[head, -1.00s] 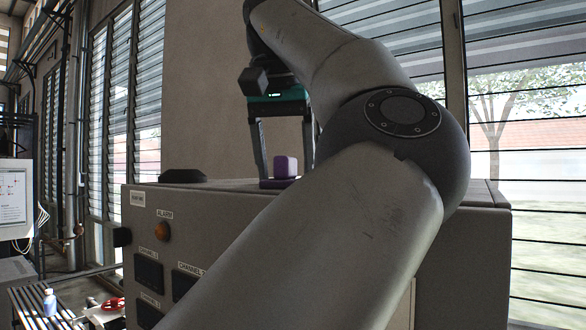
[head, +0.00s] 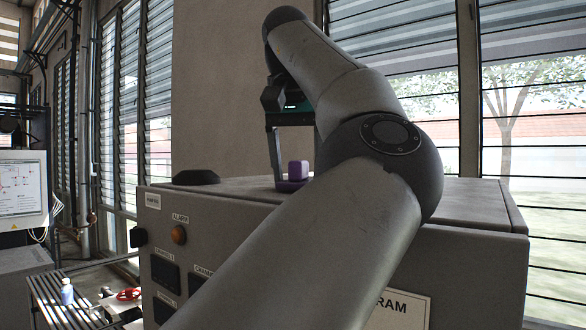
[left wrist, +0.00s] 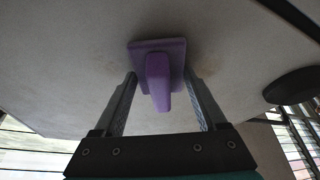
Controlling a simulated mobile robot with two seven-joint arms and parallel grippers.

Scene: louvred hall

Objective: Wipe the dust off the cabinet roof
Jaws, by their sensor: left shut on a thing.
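The grey cabinet's flat roof (head: 470,193) is in the middle of the head view. It fills most of the left wrist view (left wrist: 70,60), where faint brownish patches (left wrist: 212,68) show near the fingers. A purple wiper with a flat base and an upright block handle (head: 298,169) rests on the roof. It also shows in the left wrist view (left wrist: 156,82). My left gripper (head: 292,172) points down over the wiper, one finger on each side, shut on it. My left arm hides part of the roof. My right gripper is in neither view.
A low black dome (head: 197,177) sits on the roof's left part, and it also shows in the left wrist view (left wrist: 292,86). Louvred windows (head: 400,60) stand behind. A slatted bench (head: 60,300) with a bottle (head: 67,291) is at lower left.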

